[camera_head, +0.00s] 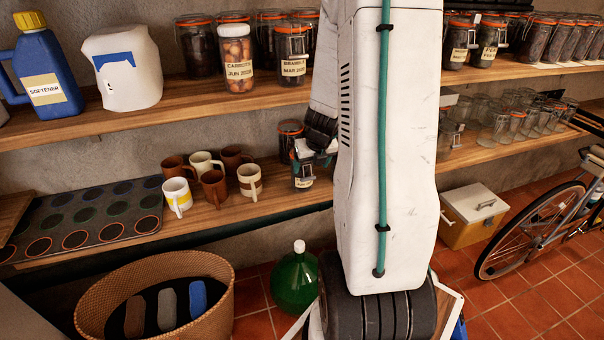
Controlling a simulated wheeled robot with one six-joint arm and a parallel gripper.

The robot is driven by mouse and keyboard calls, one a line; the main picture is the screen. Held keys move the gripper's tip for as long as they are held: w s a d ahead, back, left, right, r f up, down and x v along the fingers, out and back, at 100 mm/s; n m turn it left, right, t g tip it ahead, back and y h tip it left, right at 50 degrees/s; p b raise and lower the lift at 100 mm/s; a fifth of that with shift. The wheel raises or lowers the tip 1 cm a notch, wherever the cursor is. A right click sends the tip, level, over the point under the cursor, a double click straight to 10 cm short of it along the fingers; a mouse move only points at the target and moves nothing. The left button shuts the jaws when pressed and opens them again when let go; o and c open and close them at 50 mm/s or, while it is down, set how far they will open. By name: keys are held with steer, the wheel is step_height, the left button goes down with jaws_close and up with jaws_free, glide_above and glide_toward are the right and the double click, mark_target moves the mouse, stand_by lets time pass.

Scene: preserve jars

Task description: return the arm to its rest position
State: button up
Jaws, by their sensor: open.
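My white arm with a teal hose fills the middle of the view, from the top edge down to a dark ribbed joint. My gripper (312,158) is on the arm's left side at the lower shelf. Its jaws are open and sit close around or in front of a small labelled jar (303,184). I cannot tell whether they touch it. Another dark jar with an orange-rimmed lid (290,132) stands just behind. The arm hides part of both shelves.
The upper shelf (190,98) holds a blue softener jug (47,70), a white jug (121,68) and several jars. Mugs (213,188) stand left of my gripper on the lower shelf. A basket (160,266), green bottle (295,280), yellow box (470,217) and bicycle (530,225) are on the floor.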

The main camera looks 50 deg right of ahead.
steer(key=shift+v, duration=0.8)
steer(key=s+a+r+m+g, duration=0.1)
steer(key=s+a+r+m, duration=0.4)
steer(key=a+m, duration=0.5)
steer(key=s+a+r+m+y, duration=0.1)
steer(key=s+a+r+m, duration=0.5)
steer(key=a, duration=0.6)
steer(key=s+a+r+m+g+y, duration=0.1)
steer(key=s+a+r+m, duration=0.5)
steer(key=a+m, duration=0.5)
step_height(320, 180, up, 3)
steer(key=m, duration=0.2)
steer(key=shift+m+g, duration=0.3)
